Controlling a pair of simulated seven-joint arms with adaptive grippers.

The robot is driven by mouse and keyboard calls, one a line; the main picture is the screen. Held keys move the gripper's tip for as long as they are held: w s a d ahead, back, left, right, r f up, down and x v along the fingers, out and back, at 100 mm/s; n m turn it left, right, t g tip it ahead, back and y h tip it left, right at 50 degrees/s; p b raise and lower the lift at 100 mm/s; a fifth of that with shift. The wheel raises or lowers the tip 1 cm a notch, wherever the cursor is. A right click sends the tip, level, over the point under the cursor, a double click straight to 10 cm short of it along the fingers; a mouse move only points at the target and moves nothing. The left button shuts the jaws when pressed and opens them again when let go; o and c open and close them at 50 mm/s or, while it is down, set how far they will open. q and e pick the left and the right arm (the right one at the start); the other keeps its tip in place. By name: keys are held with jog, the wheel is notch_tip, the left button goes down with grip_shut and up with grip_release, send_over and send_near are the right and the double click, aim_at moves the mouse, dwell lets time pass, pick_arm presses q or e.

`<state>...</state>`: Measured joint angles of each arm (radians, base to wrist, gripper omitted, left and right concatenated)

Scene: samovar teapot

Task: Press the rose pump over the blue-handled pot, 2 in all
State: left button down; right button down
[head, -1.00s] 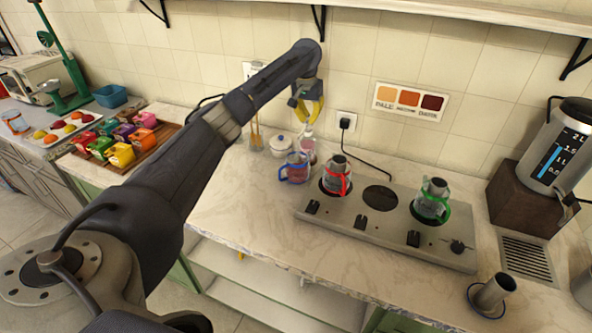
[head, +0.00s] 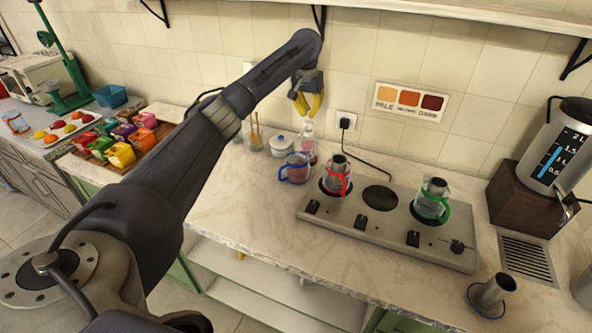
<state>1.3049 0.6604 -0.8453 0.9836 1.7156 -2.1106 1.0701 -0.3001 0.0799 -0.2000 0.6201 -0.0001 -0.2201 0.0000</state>
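The rose pump bottle (head: 308,148) stands at the back of the counter near the wall, pink below with a pale top. The blue-handled glass pot (head: 295,169) stands just in front of it and to its left, partly overlapping it in the view. My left gripper (head: 310,114) hangs fingers down above the pump bottle, its yellow fingertips a little apart with nothing visible between them. The fingertips appear just above the pump's top; whether they touch it I cannot tell. My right gripper is not in view.
A white lidded jar (head: 281,145) stands left of the pump. A hob (head: 345,222) to the right carries a red-handled pot (head: 336,178) and a green-handled pot (head: 432,204). The front counter left of the hob is clear.

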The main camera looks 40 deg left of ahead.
aim_at(309, 122)
pick_arm(q)
jog(key=shift+f, duration=0.35)
jog(key=shift+f, duration=0.75)
jog(key=shift+f, duration=0.35)
jog(key=shift+f, duration=0.9)
jog(key=shift+r, duration=2.35)
jog(key=shift+r, duration=0.1)
jog(key=shift+r, duration=2.9)
